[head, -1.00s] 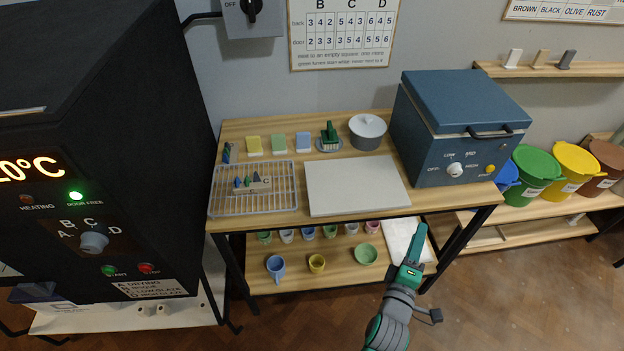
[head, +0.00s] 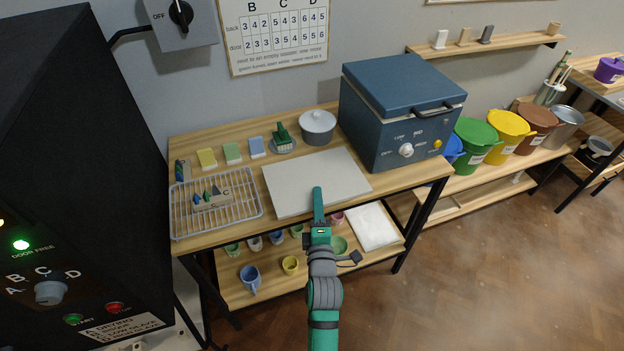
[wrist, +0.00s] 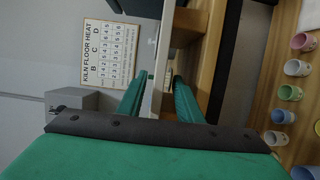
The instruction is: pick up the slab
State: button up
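The slab (head: 312,182) is a flat, pale grey rectangular plate lying on the wooden table top, near the front edge. My gripper (head: 318,190) is at the slab's front edge in the head view, and its finger covers a little of the slab. In the wrist view the slab shows edge-on as a pale strip (wrist: 158,82) between the two green fingers of my gripper (wrist: 163,77). The fingers are apart, one on each side of the strip. I cannot tell whether either touches it.
A wire rack (head: 180,215) with small pieces stands left of the slab. A lidded grey pot (head: 318,127) and a blue kiln (head: 405,110) stand behind and right. Cups and a white sheet (head: 373,226) are on the lower shelf. A large black kiln (head: 60,150) is at left.

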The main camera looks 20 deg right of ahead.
aim_at(315, 183)
jog(key=shift+x, duration=3.25)
jog(key=shift+a+r, duration=0.15)
grip_shut()
jog(key=shift+r, duration=0.1)
